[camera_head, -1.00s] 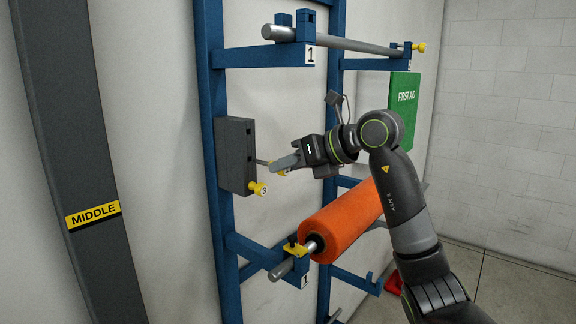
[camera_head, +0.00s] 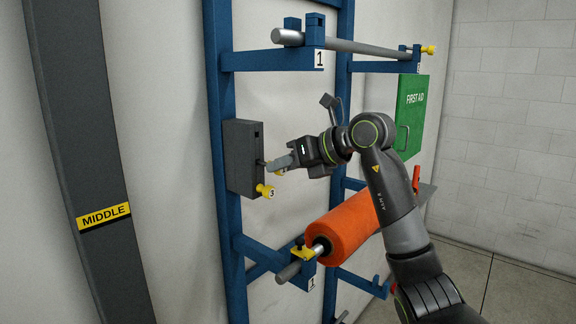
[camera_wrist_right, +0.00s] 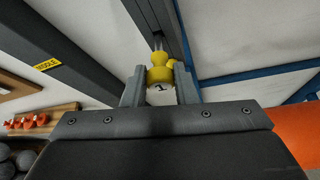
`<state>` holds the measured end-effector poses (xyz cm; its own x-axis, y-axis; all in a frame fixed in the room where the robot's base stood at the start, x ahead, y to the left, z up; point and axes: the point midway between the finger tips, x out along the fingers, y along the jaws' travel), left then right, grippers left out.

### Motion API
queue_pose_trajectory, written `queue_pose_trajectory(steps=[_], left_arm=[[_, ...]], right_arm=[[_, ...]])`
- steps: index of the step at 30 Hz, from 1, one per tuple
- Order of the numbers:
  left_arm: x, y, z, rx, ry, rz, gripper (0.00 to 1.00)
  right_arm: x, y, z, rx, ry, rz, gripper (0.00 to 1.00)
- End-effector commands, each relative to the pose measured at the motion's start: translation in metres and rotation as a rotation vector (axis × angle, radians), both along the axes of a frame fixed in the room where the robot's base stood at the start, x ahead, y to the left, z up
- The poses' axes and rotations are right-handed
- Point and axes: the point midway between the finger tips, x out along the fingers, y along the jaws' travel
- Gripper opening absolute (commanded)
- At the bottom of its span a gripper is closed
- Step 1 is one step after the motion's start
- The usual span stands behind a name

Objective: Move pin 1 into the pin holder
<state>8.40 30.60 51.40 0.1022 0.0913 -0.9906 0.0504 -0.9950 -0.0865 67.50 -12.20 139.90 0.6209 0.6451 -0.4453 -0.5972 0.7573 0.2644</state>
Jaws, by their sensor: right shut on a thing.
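The pin holder is a dark grey box (camera_head: 238,158) on the blue rack's left post. A yellow-headed pin labelled 3 (camera_head: 264,191) sticks out of its lower part. My right gripper (camera_head: 272,166) is just to the right of the holder, above pin 3. It is shut on pin 1, whose yellow head (camera_wrist_right: 160,74) and label 1 show between the fingers in the right wrist view. Pin 1's metal shank points at the holder; I cannot tell how far its tip is inside. My left gripper is not in view.
A blue rack carries a grey bar (camera_head: 345,45) on top and an orange roll (camera_head: 345,228) below, close under my right arm. A green first aid box (camera_head: 411,112) hangs on the wall behind. A grey post (camera_head: 85,150) marked MIDDLE stands left.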

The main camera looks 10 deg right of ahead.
Motion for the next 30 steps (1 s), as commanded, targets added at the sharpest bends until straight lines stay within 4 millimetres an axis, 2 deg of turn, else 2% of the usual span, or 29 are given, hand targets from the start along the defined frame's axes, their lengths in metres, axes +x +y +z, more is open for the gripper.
queue_pose_trajectory(steps=[30], left_arm=[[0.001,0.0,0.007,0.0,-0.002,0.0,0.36]], right_arm=[[0.024,0.019,0.001,0.001,-0.001,0.001,0.0]])
